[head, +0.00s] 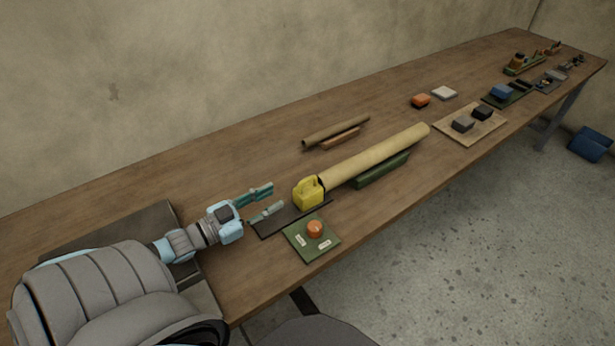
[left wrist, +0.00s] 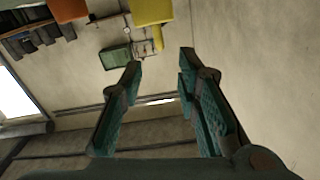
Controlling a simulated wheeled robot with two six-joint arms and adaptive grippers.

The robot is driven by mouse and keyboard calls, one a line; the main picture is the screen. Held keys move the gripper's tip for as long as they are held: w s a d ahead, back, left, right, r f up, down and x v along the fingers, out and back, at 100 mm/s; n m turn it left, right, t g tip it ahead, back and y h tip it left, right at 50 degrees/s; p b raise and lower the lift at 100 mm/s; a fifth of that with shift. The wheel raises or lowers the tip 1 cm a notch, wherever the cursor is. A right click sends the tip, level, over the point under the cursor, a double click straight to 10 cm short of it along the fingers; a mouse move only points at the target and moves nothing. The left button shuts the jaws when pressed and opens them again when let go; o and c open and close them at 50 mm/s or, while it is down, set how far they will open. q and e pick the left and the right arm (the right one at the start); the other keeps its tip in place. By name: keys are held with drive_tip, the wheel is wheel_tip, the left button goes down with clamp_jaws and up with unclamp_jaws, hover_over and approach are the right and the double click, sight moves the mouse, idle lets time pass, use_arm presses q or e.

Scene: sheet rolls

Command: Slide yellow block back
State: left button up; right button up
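The yellow block (head: 308,194), with a loop-shaped handle on top, sits on a dark flat plate (head: 290,222) at the near left end of a long tan roll (head: 378,156). It appears to touch or nearly touch the roll's end. My left gripper (head: 278,195) is open and empty just left of the block, its two fingers spread and pointing toward it. The left wrist view also shows the open fingers (left wrist: 161,61) with nothing between them. A yellow shape (left wrist: 153,11) is cut off at that view's top; I cannot tell whether it is the block. My right gripper is not in view.
A green plate (head: 297,247) with an orange knob (head: 315,228) lies in front of the block. A green support (head: 382,171) lies along the roll. Thinner brown rolls (head: 337,131) lie behind. The wooden table (head: 230,145) is bare toward the wall. Several small objects stand farther right.

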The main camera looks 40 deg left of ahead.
sight(305, 181)
use_arm(q)
drive_tip(key=b+x, duration=0.4)
drive_tip(key=x, duration=0.6)
drive_tip(key=shift+w, duration=0.5)
drive_tip(key=shift+d, duration=0.1)
clamp_jaws()
